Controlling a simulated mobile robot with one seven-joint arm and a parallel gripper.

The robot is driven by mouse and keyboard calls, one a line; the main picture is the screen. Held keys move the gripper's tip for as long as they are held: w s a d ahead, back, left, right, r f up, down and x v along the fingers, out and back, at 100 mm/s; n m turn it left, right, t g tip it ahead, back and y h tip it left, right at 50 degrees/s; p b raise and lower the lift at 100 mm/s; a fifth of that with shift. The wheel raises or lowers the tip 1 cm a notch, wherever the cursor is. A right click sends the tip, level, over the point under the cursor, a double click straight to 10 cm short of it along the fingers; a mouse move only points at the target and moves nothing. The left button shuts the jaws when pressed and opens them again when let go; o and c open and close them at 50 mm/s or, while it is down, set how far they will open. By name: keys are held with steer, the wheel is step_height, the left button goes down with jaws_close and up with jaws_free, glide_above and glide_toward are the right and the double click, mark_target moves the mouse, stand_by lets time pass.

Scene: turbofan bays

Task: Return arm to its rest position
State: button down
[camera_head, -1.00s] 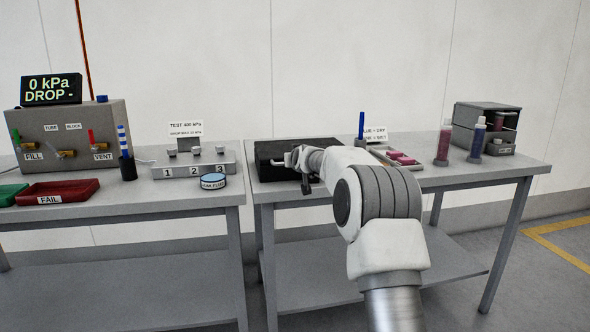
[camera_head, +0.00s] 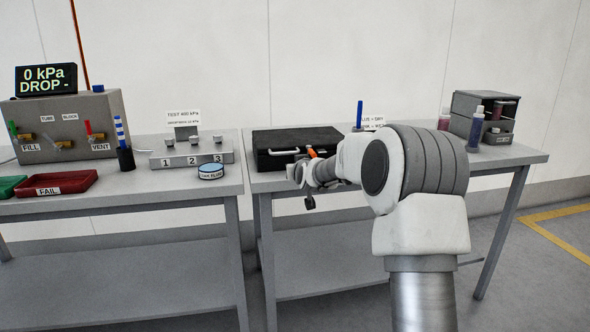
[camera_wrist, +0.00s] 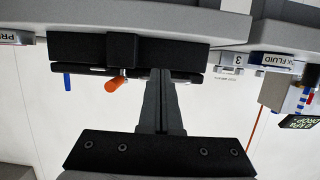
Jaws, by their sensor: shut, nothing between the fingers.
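My gripper (camera_wrist: 160,73) shows in the wrist view with its two dark fingers together and nothing between them. In that view, which is upside down, the fingertips appear in front of the black case (camera_wrist: 90,48); I cannot tell the exact gap. In the head view my white arm reaches from the lower right toward the front of the right table, with its far end in front of the black case (camera_head: 300,139). The gripper is mostly hidden or too small to make out there. An orange object (camera_head: 312,152) shows by the case and also in the wrist view (camera_wrist: 115,85).
The right table (camera_head: 520,155) also holds a blue marker (camera_head: 359,114) and a grey rack (camera_head: 487,112). The left table (camera_head: 120,190) holds the pressure unit (camera_head: 68,120), the red FAIL tray (camera_head: 62,185), the numbered block (camera_head: 192,155) and a fluid tin (camera_head: 211,172).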

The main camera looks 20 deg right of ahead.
steer(key=s+a+r+n+g, duration=0.1)
steer(key=s+a+r+g, duration=0.2)
steer(key=s, duration=0.7)
steer(key=s+a+r+n+g, duration=0.15)
steer(key=s+a, duration=0.35)
steer(key=s, duration=0.5)
steer(key=s+a+f+m+g+y+p, duration=0.1)
steer(key=s+f+g, duration=0.1)
steer(key=s, duration=1.4)
steer(key=s+f+m+g, duration=0.1)
steer(key=s+f+g, duration=0.15)
steer(key=s, duration=1.35)
step_height(320, 180, up, 22)
steer(key=p, duration=2.2)
steer(key=shift+w+r+p, duration=0.25)
steer(key=shift+w+p, duration=0.1)
steer(key=shift+w, duration=0.05)
steer(key=shift+w, duration=0.1)
